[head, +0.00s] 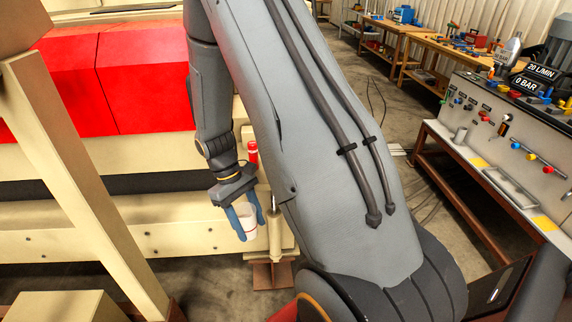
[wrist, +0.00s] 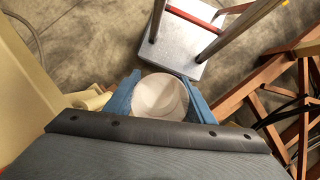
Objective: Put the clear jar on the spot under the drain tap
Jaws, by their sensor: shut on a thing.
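My gripper (head: 247,222) is shut on the clear jar (head: 248,212), which looks whitish between its two blue fingers. It holds the jar in the air beside the beige machine frame. In the wrist view, my gripper (wrist: 160,103) has a finger on each side of the jar (wrist: 160,98), and its round opening faces the camera. A red-topped upright part (head: 253,152) stands just behind my gripper in the head view; I cannot tell whether it is the drain tap. The spot under the tap cannot be made out.
A beige post (head: 275,230) on a brown-red foot (head: 272,272) stands close right of the jar. A slanted beige beam (head: 75,170) is at the left. In the wrist view, a grey plate (wrist: 172,48) with metal legs lies beyond the jar. A control bench (head: 500,175) stands right.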

